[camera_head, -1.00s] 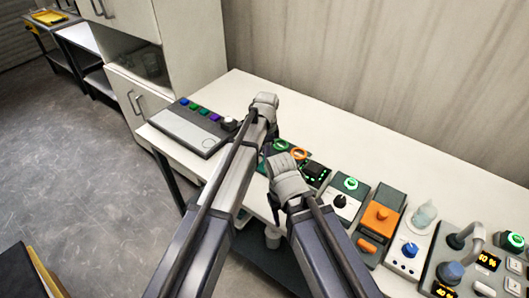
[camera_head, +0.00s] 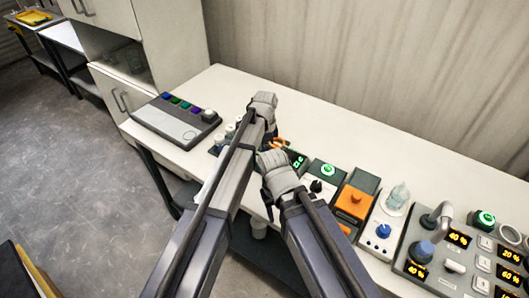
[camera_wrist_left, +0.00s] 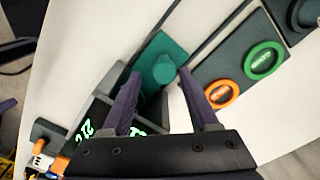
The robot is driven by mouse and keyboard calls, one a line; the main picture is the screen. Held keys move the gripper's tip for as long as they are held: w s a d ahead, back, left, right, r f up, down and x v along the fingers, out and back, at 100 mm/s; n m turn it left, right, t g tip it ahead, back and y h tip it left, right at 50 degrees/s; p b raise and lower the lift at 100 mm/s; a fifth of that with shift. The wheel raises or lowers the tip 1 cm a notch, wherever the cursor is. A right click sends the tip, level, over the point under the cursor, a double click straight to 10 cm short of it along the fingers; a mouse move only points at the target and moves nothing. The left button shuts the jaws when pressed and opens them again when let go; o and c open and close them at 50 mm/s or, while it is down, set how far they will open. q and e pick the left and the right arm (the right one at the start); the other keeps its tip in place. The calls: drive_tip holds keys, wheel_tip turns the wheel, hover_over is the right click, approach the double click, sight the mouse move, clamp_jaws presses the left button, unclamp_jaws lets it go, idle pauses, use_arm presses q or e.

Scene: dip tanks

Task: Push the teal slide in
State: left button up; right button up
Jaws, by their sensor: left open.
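The teal slide (camera_wrist_left: 164,61), a flat teal block with a round raised knob, shows in the left wrist view. It sits at the end of a dark unit with green digits (camera_wrist_left: 88,128). My left gripper (camera_wrist_left: 160,80) is open, its two dark purple fingers apart and pointing at the slide, with the knob just beyond and between the fingertips. I cannot tell if they touch it. In the head view my arms hide the slide and the left jaws.
A green ring (camera_wrist_left: 264,60) and an orange ring (camera_wrist_left: 222,94) lie on a dark panel right of the slide. A grey button panel (camera_head: 176,121) stands at the table's left end. An orange-topped box (camera_head: 354,200) and control panels line the right. The table's back strip is clear.

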use_arm(q)
drive_tip(key=shift+o, duration=0.2)
drive_tip(key=shift+w+a, duration=0.1)
use_arm(e)
drive_tip(key=shift+r, duration=0.1)
use_arm(q)
drive_tip(key=shift+r+p, duration=0.5)
drive_tip(key=shift+p, duration=0.05)
wheel_tip(320, 180, up, 7)
drive_tip(key=p, duration=0.6)
drive_tip(key=shift+p, duration=0.4)
drive_tip(key=shift+f, duration=0.1)
use_arm(e)
wheel_tip(320, 180, up, 8)
drive_tip(key=shift+f, duration=0.2)
drive_tip(key=shift+a, duration=0.1)
